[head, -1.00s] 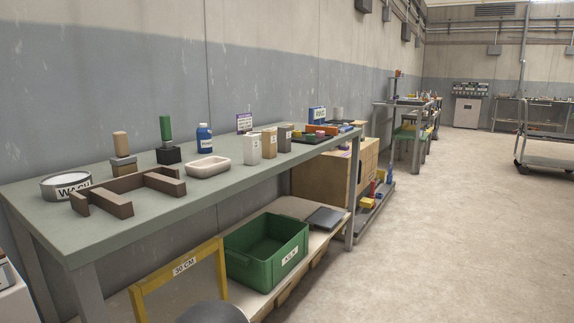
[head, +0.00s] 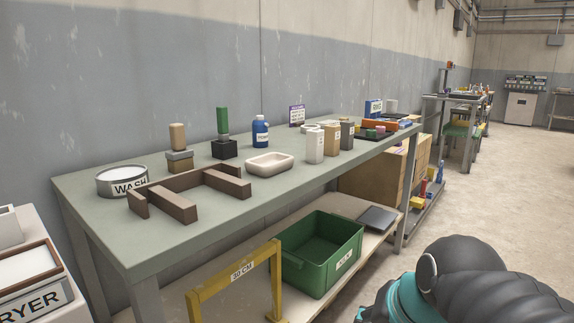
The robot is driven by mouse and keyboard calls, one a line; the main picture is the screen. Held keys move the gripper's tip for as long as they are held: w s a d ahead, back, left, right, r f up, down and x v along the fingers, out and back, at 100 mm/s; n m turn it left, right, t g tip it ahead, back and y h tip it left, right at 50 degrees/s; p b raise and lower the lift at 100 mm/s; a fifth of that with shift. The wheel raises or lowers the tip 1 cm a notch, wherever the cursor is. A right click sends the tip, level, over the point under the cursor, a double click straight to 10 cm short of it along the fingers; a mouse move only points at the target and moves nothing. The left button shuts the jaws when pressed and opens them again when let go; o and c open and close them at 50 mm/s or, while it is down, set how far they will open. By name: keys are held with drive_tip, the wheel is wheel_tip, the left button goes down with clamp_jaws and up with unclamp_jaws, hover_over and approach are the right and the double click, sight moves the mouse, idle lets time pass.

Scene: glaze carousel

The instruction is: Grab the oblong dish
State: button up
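The oblong dish (head: 270,165) is a pale cream, shallow oval dish with rounded ends. It sits upright on the grey-green table (head: 107,229), near the middle of its length and toward the front edge. Nothing covers it. Part of my own arm, dark with a teal band, shows at the lower right, well apart from the dish. My gripper is not visible in the head view.
A brown wooden frame (head: 170,205) lies left of the dish, with a WASH bowl (head: 122,182) behind it. Below are a green crate (head: 326,279) and yellow frame (head: 213,290). Open floor lies right.

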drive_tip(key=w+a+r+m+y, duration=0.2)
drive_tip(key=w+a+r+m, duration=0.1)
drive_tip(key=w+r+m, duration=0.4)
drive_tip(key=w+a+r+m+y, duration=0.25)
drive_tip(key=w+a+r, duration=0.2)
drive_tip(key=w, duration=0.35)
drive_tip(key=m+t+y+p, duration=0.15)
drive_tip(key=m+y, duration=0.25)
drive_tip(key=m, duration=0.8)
approach(255, 164)
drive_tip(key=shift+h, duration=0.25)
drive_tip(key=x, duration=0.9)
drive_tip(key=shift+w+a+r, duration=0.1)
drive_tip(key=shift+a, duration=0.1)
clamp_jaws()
